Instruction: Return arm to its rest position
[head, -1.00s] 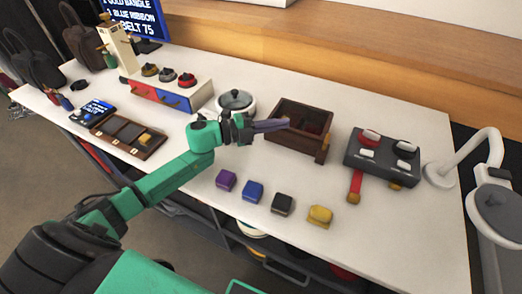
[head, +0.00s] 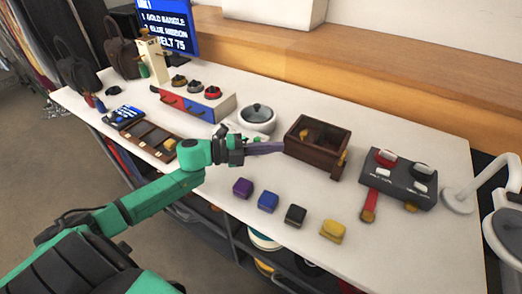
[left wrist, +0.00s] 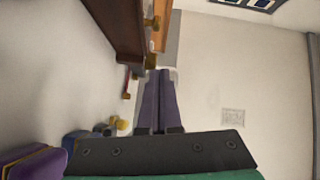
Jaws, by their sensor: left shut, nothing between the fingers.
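My left arm comes in from the left in the head view. Its gripper (head: 268,147) has two purple fingers lying together, with nothing visible between them. The fingertips appear at the left edge of the dark wooden box (head: 312,158); I cannot tell whether they touch it. In the left wrist view the same fingers (left wrist: 158,100) lie side by side, closed, with the brown box side (left wrist: 118,28) up and to the left. My right gripper is in neither view.
Purple (head: 243,187), blue (head: 268,201), black (head: 295,215) and yellow (head: 333,231) blocks stand along the table's front. A lidded white pot (head: 257,118) is behind my gripper. A dark button panel (head: 398,181) and white lamp (head: 460,198) stand at right.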

